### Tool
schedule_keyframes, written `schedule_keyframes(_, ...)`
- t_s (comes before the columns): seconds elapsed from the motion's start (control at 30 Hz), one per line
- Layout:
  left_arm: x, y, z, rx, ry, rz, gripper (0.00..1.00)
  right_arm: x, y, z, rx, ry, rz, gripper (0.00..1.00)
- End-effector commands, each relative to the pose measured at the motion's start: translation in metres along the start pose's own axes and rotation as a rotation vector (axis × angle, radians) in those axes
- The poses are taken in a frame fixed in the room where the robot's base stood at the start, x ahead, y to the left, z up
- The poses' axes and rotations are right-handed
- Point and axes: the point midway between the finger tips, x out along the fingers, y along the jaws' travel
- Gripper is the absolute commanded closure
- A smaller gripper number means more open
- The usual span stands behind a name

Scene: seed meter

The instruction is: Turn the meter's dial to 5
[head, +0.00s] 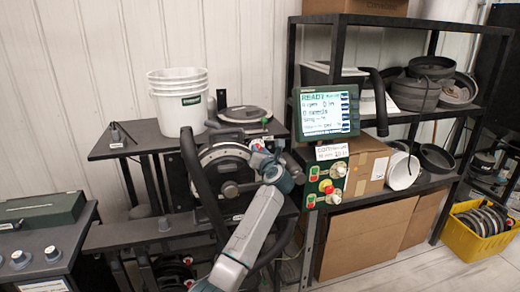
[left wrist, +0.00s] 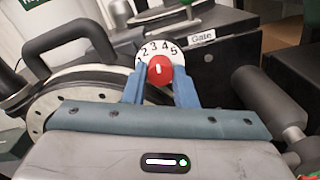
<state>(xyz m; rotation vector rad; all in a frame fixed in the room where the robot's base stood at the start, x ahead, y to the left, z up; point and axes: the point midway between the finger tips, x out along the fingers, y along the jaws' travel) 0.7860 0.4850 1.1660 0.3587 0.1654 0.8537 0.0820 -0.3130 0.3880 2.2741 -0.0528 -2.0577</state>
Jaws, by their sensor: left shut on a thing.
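The seed meter (head: 222,157) stands on the dark bench in the head view, with a round disc housing. In the left wrist view its dial has a white numbered plate (left wrist: 180,41) reading 2, 3, 4, 5 and a red knob (left wrist: 160,70) with a white mark. The mark points about straight up, near 3 and 4; its exact number is hard to tell. My left gripper (left wrist: 160,82) is shut on the red knob, one blue finger on each side. In the head view my left gripper (head: 264,158) reaches the meter's right side. My right gripper is not in view.
A display (head: 327,112) reading READY stands right of the meter, above a panel of buttons (head: 325,186). White buckets (head: 180,98) stand behind. A black shelf with boxes is at right, and a yellow crate (head: 478,240) on the floor. A "Gate" label (left wrist: 202,37) is beside the dial.

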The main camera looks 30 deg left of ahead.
Motion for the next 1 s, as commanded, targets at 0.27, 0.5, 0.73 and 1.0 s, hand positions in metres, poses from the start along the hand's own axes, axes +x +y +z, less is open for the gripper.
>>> schedule_keyframes(0.27, 0.0, 0.002, 0.006, 0.236, 0.002, -0.001, 0.98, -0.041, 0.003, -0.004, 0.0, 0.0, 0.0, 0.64)
schedule_keyframes(0.5, 0.0, 0.002, 0.006, 0.465, 0.002, -0.001, 0.98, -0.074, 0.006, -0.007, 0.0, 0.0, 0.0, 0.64)
schedule_keyframes(0.73, 0.0, 0.002, 0.005, 0.666, 0.001, -0.002, 0.98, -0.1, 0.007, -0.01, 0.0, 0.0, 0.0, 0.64)
schedule_keyframes(1.0, 0.0, 0.0, 0.002, 0.838, 0.0, -0.002, 0.98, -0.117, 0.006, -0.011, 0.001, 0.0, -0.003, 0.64)
